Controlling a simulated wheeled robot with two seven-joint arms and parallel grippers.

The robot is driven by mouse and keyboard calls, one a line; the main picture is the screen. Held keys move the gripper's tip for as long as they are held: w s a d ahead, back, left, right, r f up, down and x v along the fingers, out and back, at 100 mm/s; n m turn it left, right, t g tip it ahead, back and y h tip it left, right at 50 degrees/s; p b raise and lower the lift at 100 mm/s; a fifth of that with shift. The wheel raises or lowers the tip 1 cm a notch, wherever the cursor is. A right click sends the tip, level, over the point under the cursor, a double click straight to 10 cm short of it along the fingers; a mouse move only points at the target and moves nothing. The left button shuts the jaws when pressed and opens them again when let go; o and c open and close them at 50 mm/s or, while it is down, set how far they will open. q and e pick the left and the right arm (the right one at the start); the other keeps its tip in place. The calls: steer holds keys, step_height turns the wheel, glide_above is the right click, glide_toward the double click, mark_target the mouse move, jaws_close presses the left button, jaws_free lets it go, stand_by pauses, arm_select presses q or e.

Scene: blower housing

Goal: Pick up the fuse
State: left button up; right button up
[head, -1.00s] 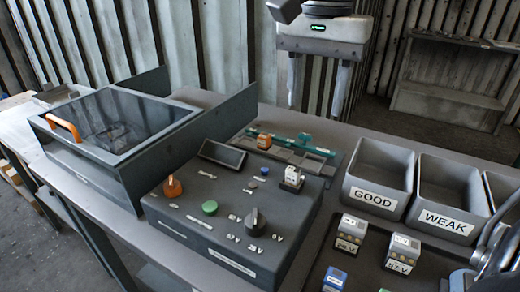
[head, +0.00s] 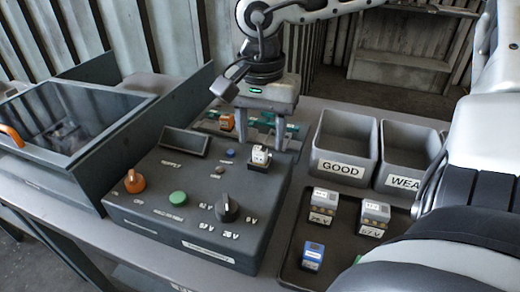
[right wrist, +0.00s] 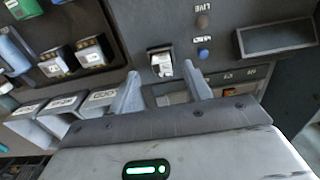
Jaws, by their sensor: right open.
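A small white fuse block (head: 260,157) stands upright in a socket at the back right of the dark console (head: 205,232); it also shows in the right wrist view (right wrist: 162,66). My right gripper (head: 261,134) is open and empty, just behind this block, with its fingers pointing down. In the right wrist view its two fingertips (right wrist: 160,82) lie to either side of the block, which sits just beyond them. An orange block (head: 227,121) stands on the rail behind the console, left of the gripper. The frames do not show which block is meant. My left gripper is not in view.
A dark tray (head: 292,272) holds several blocks, white-topped and blue. Grey bins marked GOOD (head: 342,168) and WEAK (head: 400,180) stand behind it. A glass-lidded box (head: 75,125) with an upright panel is at left. The console carries knobs and buttons.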

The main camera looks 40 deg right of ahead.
mark_target(260, 149)
step_height(260, 149, down, 3)
steer(key=shift+w+f, duration=0.1)
steer(key=shift+f, duration=0.1)
steer(key=shift+c, duration=0.3)
steer(key=c, duration=0.8)
steer(key=shift+r, duration=0.15)
step_height(260, 149, up, 18)
steer(key=shift+f+p, duration=0.1)
steer(key=shift+p, duration=0.2)
